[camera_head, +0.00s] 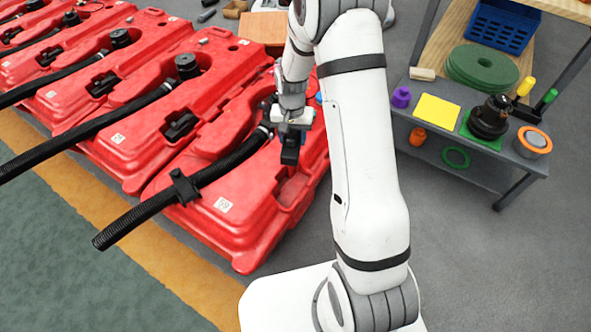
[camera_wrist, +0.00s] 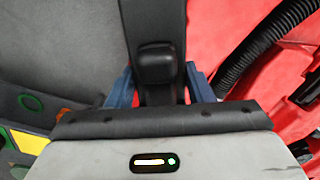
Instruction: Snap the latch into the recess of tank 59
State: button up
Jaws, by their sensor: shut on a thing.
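My gripper (camera_head: 291,138) is shut on a black latch (camera_head: 289,156), which hangs below its jaws over the nearest red tank. In the wrist view the latch (camera_wrist: 156,66) sits between the two blue fingers (camera_wrist: 160,90), with a long dark part running up to the picture's top edge. The nearest red tank (camera_head: 250,225) bears a white label (camera_head: 223,204) that seems to read 59, turned and small. Its recess cannot be made out clearly near my gripper. I cannot tell whether the latch touches the tank.
A black ribbed hose (camera_head: 220,165) runs across the nearest tank, held by a black clip (camera_head: 184,187). The neighbouring tank has a black latch (camera_head: 180,125) in its recess. A grey bench (camera_head: 465,165) with several items stands right. Grey floor (camera_head: 480,270) is clear at front right.

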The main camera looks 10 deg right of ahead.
jog(key=shift+s+f+m+b, duration=0.15)
jog(key=shift+f+m+b, duration=0.8)
jog(key=shift+f, duration=2.3)
jog(key=shift+s+f+m+b, duration=0.2)
jog(key=shift+f+m+b, duration=0.8)
jog(key=shift+f, duration=2.3)
jog(key=shift+s+f+m+b, duration=0.15)
jog(key=shift+f+m+b, duration=0.3)
jog(key=shift+f+b, duration=1.9)
jog(key=shift+f+p, duration=0.7)
jog(key=shift+f, duration=0.6)
jog(key=shift+f, duration=0.25)
jog(key=shift+f, duration=0.1)
jog(key=shift+f+b, duration=0.3)
jog(key=shift+b, duration=0.1)
jog(key=shift+f, duration=0.4)
jog(key=o, duration=1.2)
jog(key=shift+c, duration=0.2)
